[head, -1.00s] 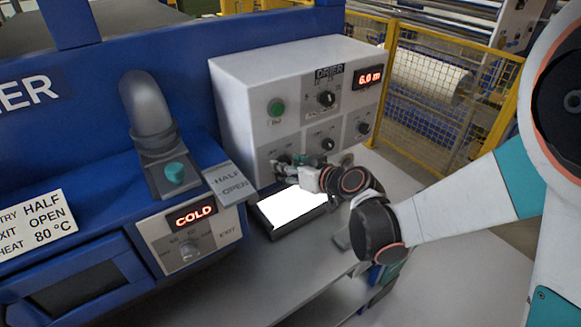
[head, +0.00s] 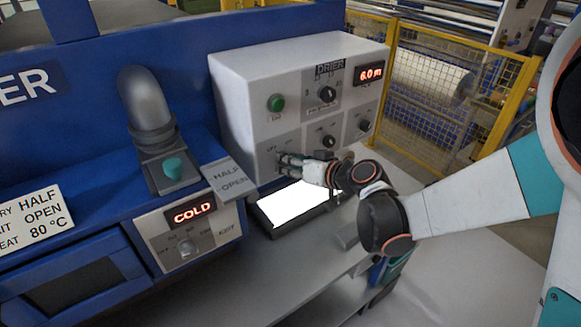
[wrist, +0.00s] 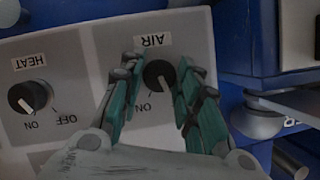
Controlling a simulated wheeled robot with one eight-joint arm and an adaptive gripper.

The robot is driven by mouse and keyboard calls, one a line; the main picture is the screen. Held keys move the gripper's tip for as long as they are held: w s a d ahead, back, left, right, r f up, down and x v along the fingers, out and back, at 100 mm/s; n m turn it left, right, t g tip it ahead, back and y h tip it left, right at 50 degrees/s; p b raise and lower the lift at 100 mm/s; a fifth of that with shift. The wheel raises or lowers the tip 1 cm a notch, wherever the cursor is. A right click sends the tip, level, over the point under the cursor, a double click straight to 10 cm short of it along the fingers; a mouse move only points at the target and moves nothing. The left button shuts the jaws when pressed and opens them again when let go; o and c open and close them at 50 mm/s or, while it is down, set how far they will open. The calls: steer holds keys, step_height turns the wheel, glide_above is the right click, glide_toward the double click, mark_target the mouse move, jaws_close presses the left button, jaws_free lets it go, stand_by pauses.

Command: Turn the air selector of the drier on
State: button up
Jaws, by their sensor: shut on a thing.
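The air selector (wrist: 159,74) is a round black knob on a grey panel under an AIR label, upside down in the wrist view. An ON label shows below and left of it; any OFF label is hidden by a finger. My gripper (wrist: 157,82) has its teal fingers on both sides of the knob and is shut on it. I cannot tell exactly where the knob's pointer stands.
The heat knob (wrist: 30,97) is beside the air panel; it also shows in the head view (head: 329,141). A green button (head: 276,103) and another selector (head: 327,94) are above. A lit white screen (head: 293,205) lies below my gripper. A yellow fence (head: 440,75) stands behind.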

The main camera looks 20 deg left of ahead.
steer(key=shift+w+d+f+m+g+y+b, duration=0.1)
steer(key=shift+m+g+y+b, duration=0.35)
steer(key=shift+m+y+b, duration=0.85)
steer(key=shift+w+d+f+m+g+y+b, duration=0.1)
steer(key=shift+m+g+y+b, duration=0.4)
steer(key=shift+m+b, duration=1.6)
steer(key=o, duration=1.1)
steer(key=shift+c, duration=0.2)
steer(key=v, duration=1.2)
